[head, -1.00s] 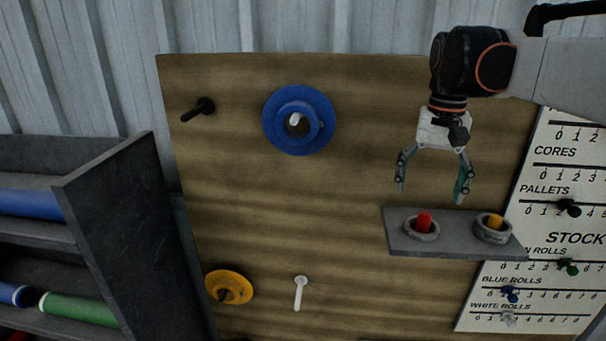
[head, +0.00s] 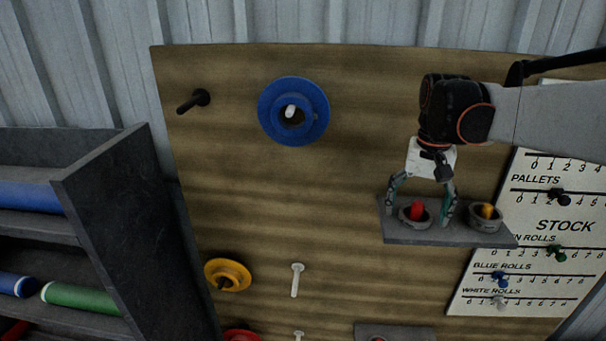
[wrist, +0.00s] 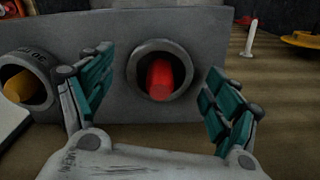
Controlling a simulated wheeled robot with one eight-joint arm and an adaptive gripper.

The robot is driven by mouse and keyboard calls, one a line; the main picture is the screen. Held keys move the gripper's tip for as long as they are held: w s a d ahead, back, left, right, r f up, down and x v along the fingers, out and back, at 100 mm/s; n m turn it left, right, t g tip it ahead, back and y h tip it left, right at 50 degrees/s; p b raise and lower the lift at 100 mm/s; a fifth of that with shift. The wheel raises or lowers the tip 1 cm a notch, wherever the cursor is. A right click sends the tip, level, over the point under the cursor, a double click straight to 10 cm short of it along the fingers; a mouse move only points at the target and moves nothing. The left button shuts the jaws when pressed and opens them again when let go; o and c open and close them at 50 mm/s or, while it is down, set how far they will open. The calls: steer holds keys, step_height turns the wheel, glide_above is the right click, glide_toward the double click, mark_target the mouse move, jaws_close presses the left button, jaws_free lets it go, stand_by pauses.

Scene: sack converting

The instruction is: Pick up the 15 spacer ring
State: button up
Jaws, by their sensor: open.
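Two grey rings sit on a small grey shelf (head: 458,237) on the wooden board. One ring (head: 414,225) stands around a red peg (head: 417,210); the other ring (head: 486,226) is around a yellow peg (head: 488,210). I cannot read a 15 on either. My gripper (head: 418,217) is open, pointing down, with its fingers on either side of the red-peg ring. In the wrist view, this ring (wrist: 160,46) lies between the open teal fingers, with a visible gap to each. The other ring (wrist: 45,86), with partly readable lettering, is outside the left finger.
A blue flanged disc (head: 267,112), a black peg (head: 194,101), a yellow disc (head: 240,273) and a white peg (head: 296,280) are on the board to the left. A stock panel (head: 535,235) with sliders is close on the right. A dark rack (head: 125,220) holds rolls at far left.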

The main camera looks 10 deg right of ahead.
steer(key=c, duration=1.3)
steer(key=shift+o, duration=0.2)
steer(key=shift+r, duration=0.1)
